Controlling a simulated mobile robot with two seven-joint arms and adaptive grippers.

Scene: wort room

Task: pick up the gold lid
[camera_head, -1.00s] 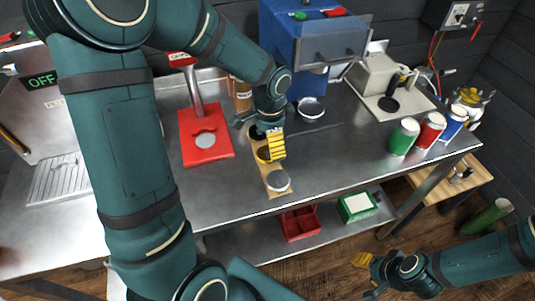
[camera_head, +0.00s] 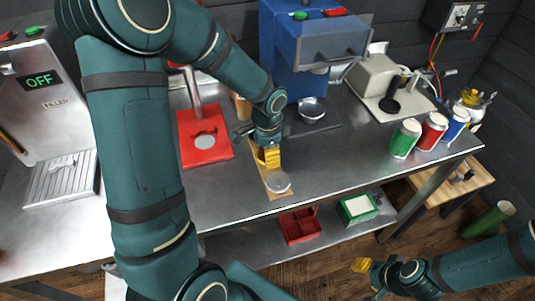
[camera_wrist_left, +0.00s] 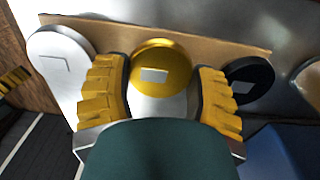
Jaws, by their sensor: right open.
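The gold lid (camera_wrist_left: 160,68) lies on a wooden board in the left wrist view, between a silver lid (camera_wrist_left: 62,68) and a black lid (camera_wrist_left: 248,80). My left gripper (camera_wrist_left: 163,92) is open, with one yellow finger on each side of the gold lid and only narrow gaps visible. In the head view my left gripper (camera_head: 268,158) is low over the board (camera_head: 264,178) and hides the gold lid, while the silver lid (camera_head: 278,182) shows in front. My right gripper (camera_head: 366,275) is open and empty, off the counter at the lower right.
A red capping stand (camera_head: 208,153) is left of the board. A metal bowl (camera_head: 311,109) and blue machine (camera_head: 308,60) stand behind. Green (camera_head: 404,140), red (camera_head: 432,130) and blue (camera_head: 456,122) cans stand right. The counter (camera_head: 345,160) between is clear.

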